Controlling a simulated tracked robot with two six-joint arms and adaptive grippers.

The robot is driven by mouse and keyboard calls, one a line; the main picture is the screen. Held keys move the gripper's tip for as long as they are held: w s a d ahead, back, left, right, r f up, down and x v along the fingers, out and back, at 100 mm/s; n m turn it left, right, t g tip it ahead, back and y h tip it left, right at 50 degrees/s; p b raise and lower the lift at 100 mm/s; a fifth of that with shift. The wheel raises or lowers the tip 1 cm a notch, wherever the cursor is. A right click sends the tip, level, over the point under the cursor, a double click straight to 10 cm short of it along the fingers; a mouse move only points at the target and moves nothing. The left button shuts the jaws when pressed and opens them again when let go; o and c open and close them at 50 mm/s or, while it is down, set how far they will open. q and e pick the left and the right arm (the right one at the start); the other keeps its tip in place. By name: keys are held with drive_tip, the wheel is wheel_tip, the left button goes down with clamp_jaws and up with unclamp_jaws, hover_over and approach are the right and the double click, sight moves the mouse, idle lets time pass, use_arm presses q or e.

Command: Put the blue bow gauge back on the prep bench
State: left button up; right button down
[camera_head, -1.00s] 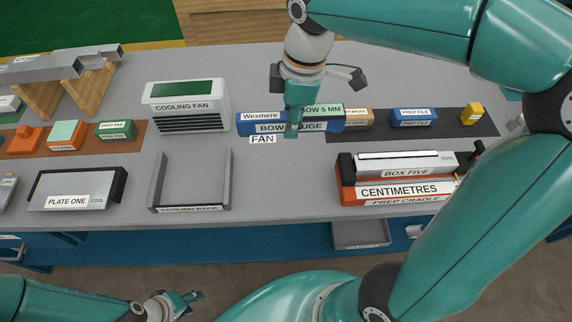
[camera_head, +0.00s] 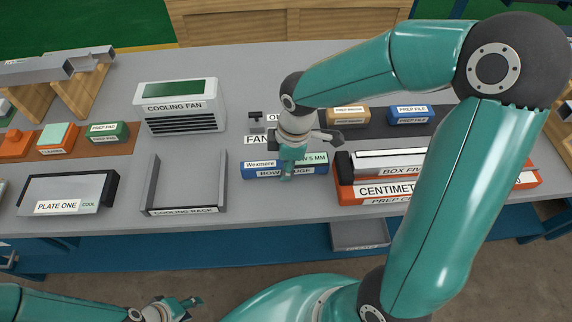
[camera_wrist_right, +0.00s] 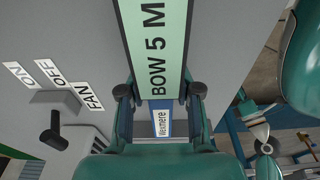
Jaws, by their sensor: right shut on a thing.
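The blue bow gauge (camera_head: 249,172) is a blue block with a white Wexmere tag and a green BOW 5 MM label. My right gripper (camera_head: 287,173) is shut on its middle, covering part of it. The gauge is in front of the fan switch and left of the orange prep cradle; I cannot tell whether it touches the bench. In the right wrist view the gauge (camera_wrist_right: 157,45) runs between the fingers (camera_wrist_right: 158,95). A grey bench (camera_head: 250,215) lies below; no label I can read names it prep bench. My left gripper (camera_head: 180,306) is low at the front, its jaws unclear.
The fan switch (camera_head: 256,122) stands just behind the gauge. The orange prep cradle (camera_head: 347,194) with box five is to the right. The cooling rack (camera_head: 153,185) and cooling fan (camera_head: 180,96) are left. A dark mat (camera_head: 380,128) holds prep blocks behind.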

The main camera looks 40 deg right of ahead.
drive_tip(key=shift+f, duration=0.15)
drive_tip(key=c, duration=0.8)
unclamp_jaws()
drive_tip(key=shift+r, duration=0.3)
drive_tip(key=r, duration=0.4)
drive_tip(key=r+p, duration=0.1)
drive_tip(key=r, duration=0.3)
drive_tip(key=d+r, duration=0.1)
drive_tip(key=r, duration=0.2)
drive_tip(key=shift+s+d+r, duration=0.1)
drive_tip(key=shift+s+r, duration=0.3)
